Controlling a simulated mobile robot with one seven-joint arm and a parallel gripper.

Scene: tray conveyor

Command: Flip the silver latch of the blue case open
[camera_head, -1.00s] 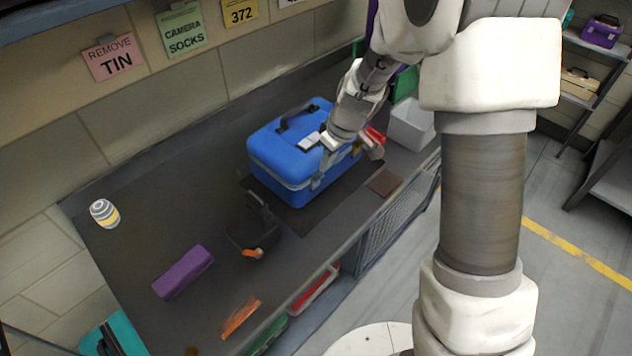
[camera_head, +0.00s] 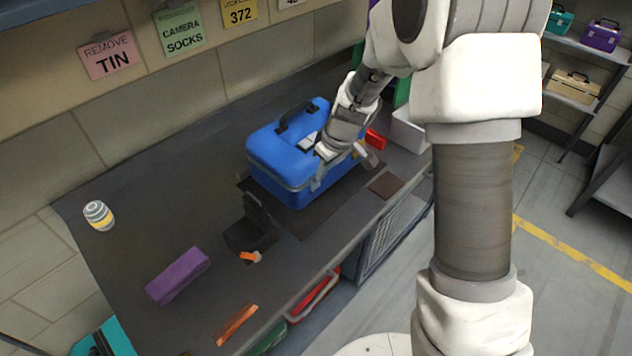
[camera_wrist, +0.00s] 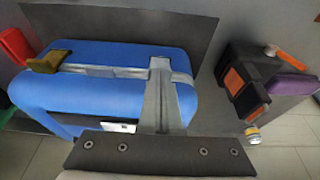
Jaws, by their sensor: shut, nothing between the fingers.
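The blue case (camera_head: 285,155) stands closed on the dark bench, its black handle (camera_head: 297,114) on top. It also fills the left half of the wrist view (camera_wrist: 100,58). A silver band (camera_wrist: 100,71) runs along its front, with a brass latch (camera_wrist: 48,62) at the left. My gripper (camera_wrist: 160,64) is shut and empty, its fingertips at the right part of the band. In the head view my gripper (camera_head: 316,183) is at the case's front edge. The silver latch is hidden by or merges with the grey fingers. I cannot tell its position or whether they touch.
A black holder (camera_head: 250,235) with an orange piece stands left of the case. A purple block (camera_head: 178,276), an orange piece (camera_head: 237,324) and a striped can (camera_head: 98,215) lie further left. A red object (camera_head: 375,139) and white bin (camera_head: 408,132) are to the right.

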